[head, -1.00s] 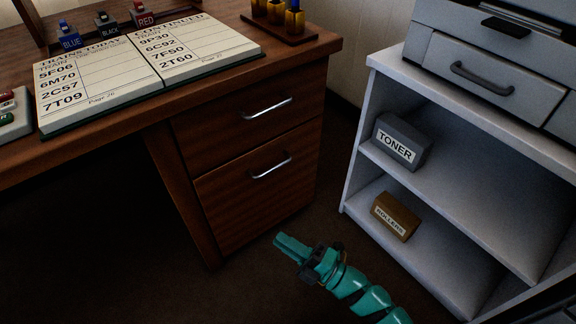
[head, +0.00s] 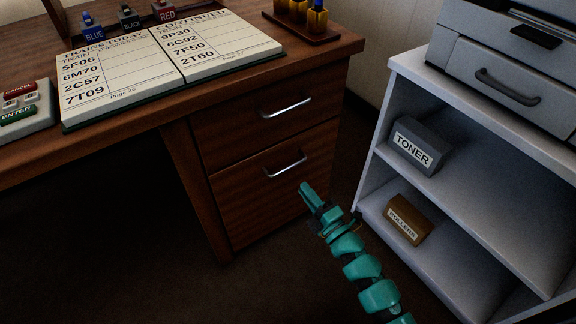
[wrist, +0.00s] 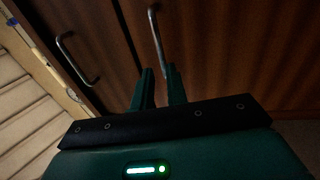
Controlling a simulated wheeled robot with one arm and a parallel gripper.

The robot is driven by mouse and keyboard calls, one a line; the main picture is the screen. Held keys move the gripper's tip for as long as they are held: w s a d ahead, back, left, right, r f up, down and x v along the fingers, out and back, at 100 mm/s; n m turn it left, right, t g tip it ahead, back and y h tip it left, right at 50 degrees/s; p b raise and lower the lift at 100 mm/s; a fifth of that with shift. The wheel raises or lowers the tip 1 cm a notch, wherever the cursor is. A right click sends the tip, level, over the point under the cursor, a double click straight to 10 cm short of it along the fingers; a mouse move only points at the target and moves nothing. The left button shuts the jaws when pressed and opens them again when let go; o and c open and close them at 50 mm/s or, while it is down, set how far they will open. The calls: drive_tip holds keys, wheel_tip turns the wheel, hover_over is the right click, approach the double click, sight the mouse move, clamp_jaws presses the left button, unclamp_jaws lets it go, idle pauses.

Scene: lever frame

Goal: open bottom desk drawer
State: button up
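The bottom desk drawer (head: 262,203) is closed, with a dark wood front and a curved metal handle (head: 285,167). My gripper (head: 306,188) is just right of and below that handle in the head view, in front of the drawer front. In the wrist view the view is turned sideways, and the bottom drawer's handle (wrist: 155,40) stands beyond the gap between my two fingertips (wrist: 160,75). The fingers are apart with nothing between them. The handle seems ahead of the tips, not touched.
The closed top drawer (head: 240,118) with its own handle (head: 286,108) is above; that handle also shows in the wrist view (wrist: 75,60). A grey shelf unit (head: 388,150) with toner and rollers boxes stands to the right. Dark floor lies below.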

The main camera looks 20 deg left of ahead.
sight(288, 166)
drive_tip(key=x, duration=0.9)
drive_tip(key=shift+w+a, duration=0.2)
clamp_jaws()
